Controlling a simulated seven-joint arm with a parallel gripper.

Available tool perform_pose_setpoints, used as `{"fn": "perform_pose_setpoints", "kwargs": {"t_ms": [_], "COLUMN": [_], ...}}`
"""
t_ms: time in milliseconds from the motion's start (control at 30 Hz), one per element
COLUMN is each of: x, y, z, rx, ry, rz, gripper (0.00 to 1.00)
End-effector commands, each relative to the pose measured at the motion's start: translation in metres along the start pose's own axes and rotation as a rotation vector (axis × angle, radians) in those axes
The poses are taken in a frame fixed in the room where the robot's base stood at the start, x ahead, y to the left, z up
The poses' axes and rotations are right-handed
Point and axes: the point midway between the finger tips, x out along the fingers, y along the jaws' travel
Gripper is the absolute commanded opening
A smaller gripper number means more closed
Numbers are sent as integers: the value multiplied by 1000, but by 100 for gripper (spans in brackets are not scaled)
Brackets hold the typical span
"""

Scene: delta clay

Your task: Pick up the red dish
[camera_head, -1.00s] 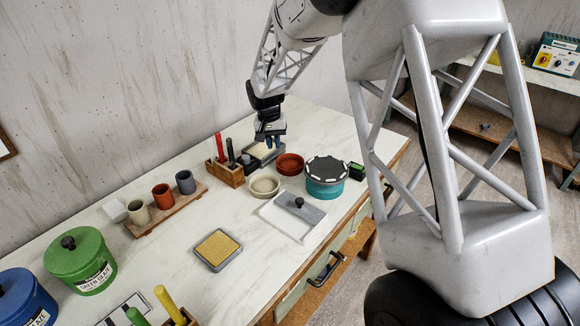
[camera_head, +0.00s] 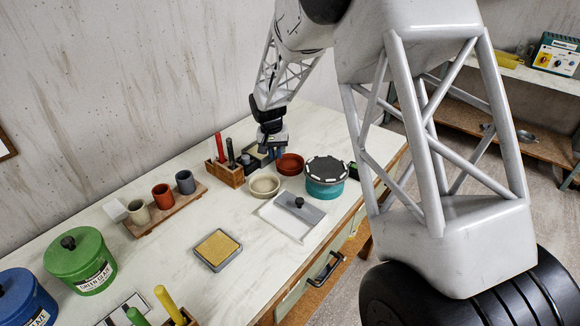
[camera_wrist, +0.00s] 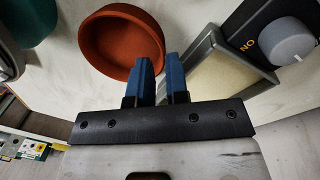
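The red dish (camera_head: 290,164) is a shallow, round, terracotta-red bowl standing upright on the table. In the wrist view the dish (camera_wrist: 115,42) lies at the upper left, with its inside visible and empty. My gripper (camera_head: 275,154) points down at the dish's left side in the head view. In the wrist view my gripper (camera_wrist: 161,62) shows two blue fingers with a narrow gap between them. They are at the dish's rim, one finger overlapping the dish and the other just outside it. Whether they touch the rim is unclear.
A cream dish (camera_head: 264,184) and a teal tub with a dark lid (camera_head: 324,181) stand close to the red dish. A grey-framed tray (camera_wrist: 215,75) lies right beside my fingers. A wooden tool holder (camera_head: 224,172) is to the left. The front middle of the table has free room.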

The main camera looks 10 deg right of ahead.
Motion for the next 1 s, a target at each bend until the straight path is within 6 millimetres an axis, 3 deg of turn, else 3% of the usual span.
{"fn": "perform_pose_setpoints", "kwargs": {"t_ms": [300, 900, 1000], "x": [32, 34, 34], "y": [1, 0, 0], "z": [0, 0, 0], "rx": [0, 0, 0], "ry": [-1, -1, -1], "rz": [1, 0, 0], "gripper": [15, 15, 1]}}
